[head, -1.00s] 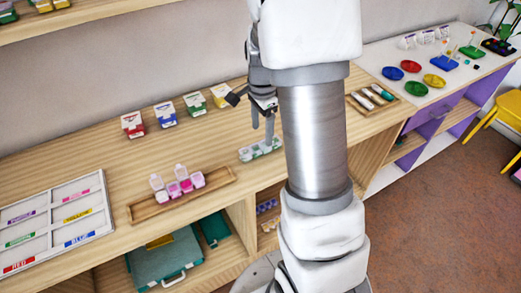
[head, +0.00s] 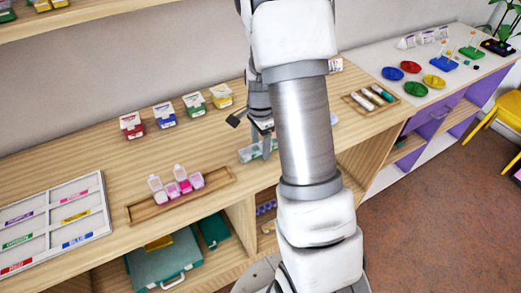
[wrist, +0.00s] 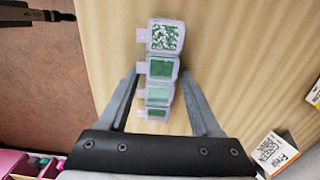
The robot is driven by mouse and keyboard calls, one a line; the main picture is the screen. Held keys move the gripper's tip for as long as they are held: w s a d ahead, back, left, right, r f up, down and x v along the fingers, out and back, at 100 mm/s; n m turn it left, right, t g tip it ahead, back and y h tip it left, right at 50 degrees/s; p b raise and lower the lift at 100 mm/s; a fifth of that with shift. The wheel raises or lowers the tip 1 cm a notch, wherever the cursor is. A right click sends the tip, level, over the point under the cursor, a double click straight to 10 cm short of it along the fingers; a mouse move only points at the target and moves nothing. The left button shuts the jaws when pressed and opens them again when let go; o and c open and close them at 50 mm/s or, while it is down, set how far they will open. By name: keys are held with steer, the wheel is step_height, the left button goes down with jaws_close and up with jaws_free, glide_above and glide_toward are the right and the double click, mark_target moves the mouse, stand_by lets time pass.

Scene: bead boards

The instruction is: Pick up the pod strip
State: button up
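A pod strip (wrist: 161,70) of clear square pods with green contents lies on the wooden shelf top; its largest pod, holding green and white beads, is at the top of the wrist view. In the head view the strip (head: 248,153) is partly hidden by my arm and gripper. My gripper (wrist: 160,80) is open, with one finger on each side of the strip. Gaps show between the fingers and the strip. In the head view my gripper (head: 264,145) points down at the strip; its contact height is hard to tell.
A second strip with pink contents (head: 176,188) stands in a wooden tray (head: 215,184) to the left. Several small boxes line the back, including a green one (head: 195,104). A tray of tubes (head: 371,97) is at the right. Bare wood surrounds the green strip.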

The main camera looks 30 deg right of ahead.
mark_target(260, 146)
jaws_close()
steer(key=shift+r, duration=2.35)
steer(key=s+d+r, duration=0.5)
steer(key=s+r, duration=0.1)
steer(key=s, duration=0.4)
steer(key=shift+s+d+r+p, duration=0.15)
steer(key=shift+d+p, duration=0.15)
steer(key=shift+p, duration=0.05)
